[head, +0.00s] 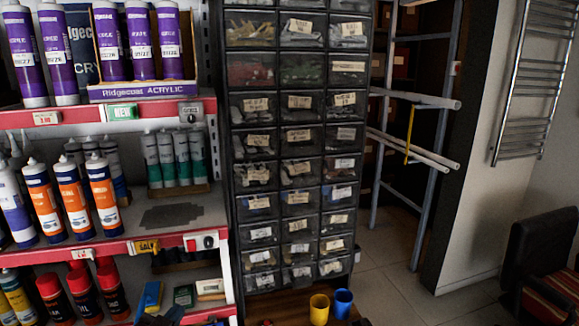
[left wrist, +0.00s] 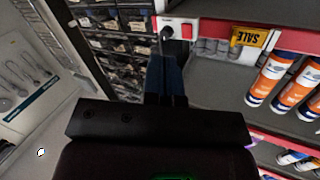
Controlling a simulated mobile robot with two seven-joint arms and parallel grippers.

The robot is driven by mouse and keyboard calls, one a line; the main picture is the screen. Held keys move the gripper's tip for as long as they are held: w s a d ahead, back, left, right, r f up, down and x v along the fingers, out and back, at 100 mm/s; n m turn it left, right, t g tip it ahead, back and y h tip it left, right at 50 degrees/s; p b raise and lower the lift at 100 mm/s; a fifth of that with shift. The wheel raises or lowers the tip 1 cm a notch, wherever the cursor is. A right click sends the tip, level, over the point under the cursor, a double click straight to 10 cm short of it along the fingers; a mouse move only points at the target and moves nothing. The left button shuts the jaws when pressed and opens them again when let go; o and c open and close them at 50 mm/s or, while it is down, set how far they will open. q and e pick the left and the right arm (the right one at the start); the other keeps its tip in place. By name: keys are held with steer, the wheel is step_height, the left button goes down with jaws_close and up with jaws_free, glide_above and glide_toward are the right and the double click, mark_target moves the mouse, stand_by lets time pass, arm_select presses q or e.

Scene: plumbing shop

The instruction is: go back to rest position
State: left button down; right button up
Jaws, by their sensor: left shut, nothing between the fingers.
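My left gripper (left wrist: 167,82) shows in the left wrist view, its dark fingers together with nothing between them. It points toward the end of a red-edged shelf, near a red and white box on the shelf edge (left wrist: 176,29). In the head view only a small dark part at the bottom edge, in front of the lowest shelf, may belong to it. My right gripper is in neither view.
Grey shelves with red edges (head: 95,247) hold cartridges and spray cans at left. A black drawer cabinet (head: 227,130) stands beside them. A yellow cup (head: 319,310) and a blue cup (head: 343,304) stand below it. Tiled floor (head: 385,290) is clear at right, before a dark chair (head: 540,260).

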arm_select(q)
steer(key=s+a+f+n+g+y, duration=0.1)
steer(key=s+a+f+n+g, duration=0.1)
steer(key=s+f, duration=0.7)
steer(key=s+a+f+n+g+y, duration=0.2)
steer(key=s+f+g, duration=0.1)
steer(key=s+f, duration=0.7)
steer(key=s, duration=0.3)
steer(key=shift+s+f, duration=0.15)
steer(key=shift+f, duration=0.05)
stand_by(0.7)
